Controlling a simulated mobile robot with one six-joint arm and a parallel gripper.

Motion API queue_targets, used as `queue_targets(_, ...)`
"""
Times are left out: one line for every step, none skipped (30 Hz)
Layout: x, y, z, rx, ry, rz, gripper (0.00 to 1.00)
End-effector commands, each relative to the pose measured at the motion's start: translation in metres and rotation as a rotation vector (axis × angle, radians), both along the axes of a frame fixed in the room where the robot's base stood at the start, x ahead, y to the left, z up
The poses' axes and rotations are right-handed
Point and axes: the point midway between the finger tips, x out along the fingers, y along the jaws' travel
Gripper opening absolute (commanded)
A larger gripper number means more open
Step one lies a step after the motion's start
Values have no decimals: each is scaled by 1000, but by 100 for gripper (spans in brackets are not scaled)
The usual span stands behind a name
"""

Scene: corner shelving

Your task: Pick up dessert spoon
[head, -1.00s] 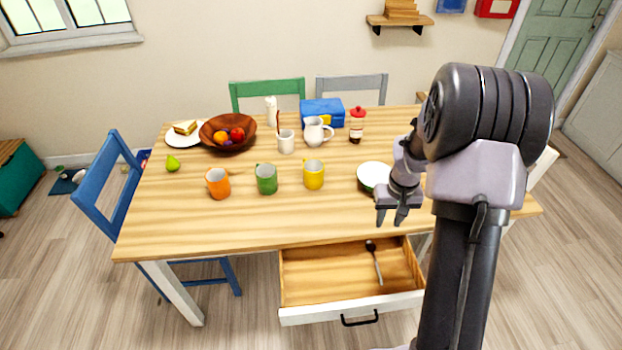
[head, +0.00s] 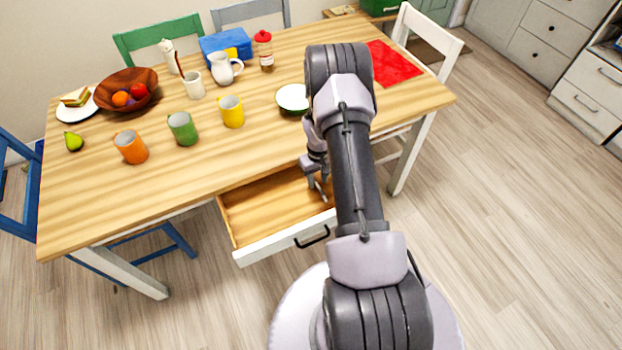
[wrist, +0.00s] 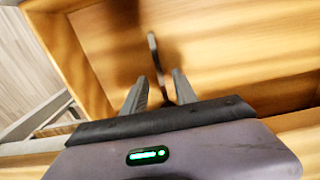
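The dessert spoon (wrist: 153,48) lies in the open wooden drawer (head: 258,212). In the wrist view it is a thin, dark and grey shape running from ahead of my fingers back between them. In the head view my arm and gripper hide it. My gripper (head: 318,191) is low over the drawer's right part, pointing down. In the wrist view my gripper (wrist: 160,76) is open, one finger on each side of the spoon. Its near end is hidden behind the gripper body, and I cannot tell how high the fingertips are above the drawer floor.
The drawer's white front with a black handle (head: 312,238) faces me. Above it is the tabletop (head: 190,185) with an orange mug (head: 131,147), a green mug (head: 183,129), a yellow mug (head: 231,112) and a bowl (head: 293,98). A white chair (head: 430,38) stands at right.

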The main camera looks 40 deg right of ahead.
Motion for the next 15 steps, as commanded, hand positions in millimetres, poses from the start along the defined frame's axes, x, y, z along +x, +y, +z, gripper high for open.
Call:
queue_targets(0, 1, -15, 1, 1, 0, 34)
queue_targets(0, 1, -19, 0, 1, 0, 34)
queue_targets(0, 0, -21, 0, 0, 0, 34)
queue_targets(0, 0, -21, 0, -1, 0, 34)
queue_targets(0, 0, -20, 0, -1, 0, 34)
queue_targets(0, 0, -19, 0, -1, 0, 34)
queue_targets(0, 0, -18, 0, -1, 0, 34)
queue_targets(0, 0, -18, 0, -1, 0, 34)
queue_targets(0, 0, -18, 0, 0, 0, 28)
queue_targets(0, 0, -18, 0, 0, 0, 22)
queue_targets(0, 0, -18, 0, 0, 0, 16)
queue_targets(0, 0, -18, 0, 0, 0, 9)
queue_targets(0, 0, -18, 0, 0, 0, 3)
queue_targets(0, 0, -18, 0, 0, 0, 0)
queue_targets(0, 0, -18, 0, 0, 0, 0)
